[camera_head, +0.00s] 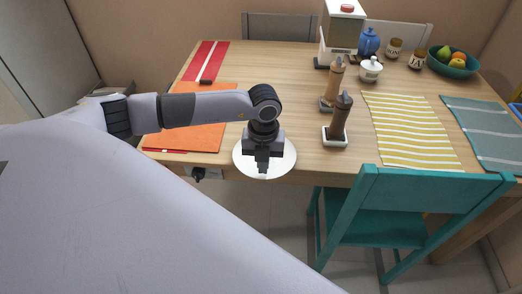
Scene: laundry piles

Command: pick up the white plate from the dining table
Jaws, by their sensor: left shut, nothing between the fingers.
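The white plate (284,160) lies at the near edge of the wooden dining table (300,75), and its near rim reaches past that edge in the picture. My left gripper (263,170) is over the plate, pointing down, with its fingers shut and empty. The gripper and wrist hide the middle of the plate. I cannot tell whether the fingertips touch it. My right gripper is not in view.
A teal chair (420,190) stands at the near right side. Two wooden mills, one of them the near mill (340,122), stand right of the plate. An orange placemat (195,138) lies left, a yellow striped one (410,130) right. A fruit bowl (436,62) is far right.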

